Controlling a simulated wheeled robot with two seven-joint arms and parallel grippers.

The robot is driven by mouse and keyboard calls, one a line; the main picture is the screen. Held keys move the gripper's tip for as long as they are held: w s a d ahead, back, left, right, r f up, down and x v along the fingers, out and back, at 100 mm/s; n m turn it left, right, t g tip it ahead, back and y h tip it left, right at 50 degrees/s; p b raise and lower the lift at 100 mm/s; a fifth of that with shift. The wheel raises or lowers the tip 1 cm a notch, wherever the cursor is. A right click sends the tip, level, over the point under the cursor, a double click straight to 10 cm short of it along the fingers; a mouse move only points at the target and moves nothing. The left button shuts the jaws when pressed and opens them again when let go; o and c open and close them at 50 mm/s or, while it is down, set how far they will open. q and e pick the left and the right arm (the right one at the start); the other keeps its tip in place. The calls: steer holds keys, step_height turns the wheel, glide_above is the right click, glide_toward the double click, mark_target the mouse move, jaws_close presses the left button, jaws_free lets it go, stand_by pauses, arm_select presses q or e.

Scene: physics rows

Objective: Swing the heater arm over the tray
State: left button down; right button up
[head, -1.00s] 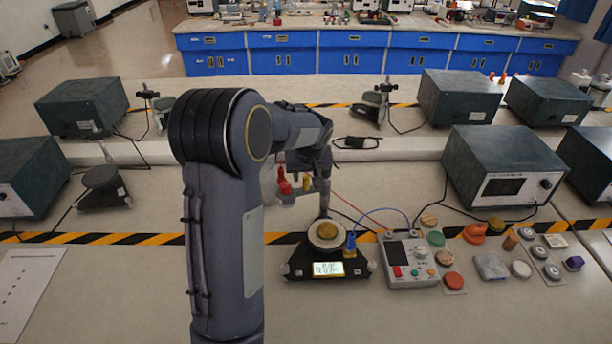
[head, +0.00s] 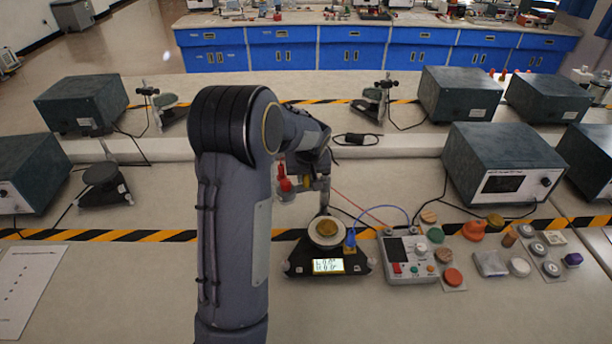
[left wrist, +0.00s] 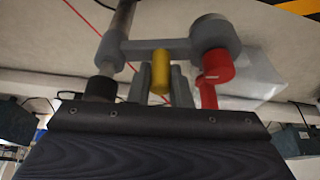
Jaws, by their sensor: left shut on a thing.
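The heater arm (left wrist: 137,47) is a grey bar on an upright metal post, with a yellow peg (left wrist: 160,66) near its middle and a red heater part (left wrist: 217,66) at its free end. In the head view the red part (head: 284,184) hangs left of the post. My left gripper (left wrist: 161,85) is shut on the yellow peg; in the head view my own wrist partly hides it. The tray appears to be the pale round dish (head: 313,238) on a black base with a lit display, holding a brownish-gold disc (head: 327,228). The red part is behind and left of it. My right gripper is out of view.
Right of the black base stand a grey control box (head: 408,258) with cables and several coloured knobs and discs. A dark instrument box (head: 500,165) stands behind these. A striped tape line (head: 130,236) crosses the bench. The front left bench is mostly clear, with a paper sheet (head: 25,280).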

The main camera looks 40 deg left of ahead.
mark_target(328, 186)
arm_select(q)
steer(key=shift+d, duration=0.1)
stand_by(0.3)
steer(key=shift+s+d+n+g+y+b, duration=0.25)
steer(key=shift+n+b, duration=0.2)
steer(key=shift+n, duration=0.3)
steer(key=shift+s+d+n+g+y+b, duration=0.15)
steer(key=shift+d+n+b, duration=0.25)
steer(key=shift+n, duration=0.35)
steer(key=shift+w+d+n+g+p, duration=0.15)
steer(key=shift+d+n+g, duration=0.7)
steer(key=shift+n, duration=1.1)
steer(key=shift+w+d+n+g+p, duration=0.15)
steer(key=shift+d+n+g, duration=0.6)
steer(key=shift+n, duration=1.15)
steer(key=shift+w+d+n+g+p, duration=0.15)
steer(key=shift+d+n+g, duration=0.7)
steer(key=shift+n, duration=1.1)
steer(key=shift+w+d+n, duration=0.1)
steer(key=shift+d+n, duration=0.2)
steer(key=c, duration=1.3)
jaws_free()
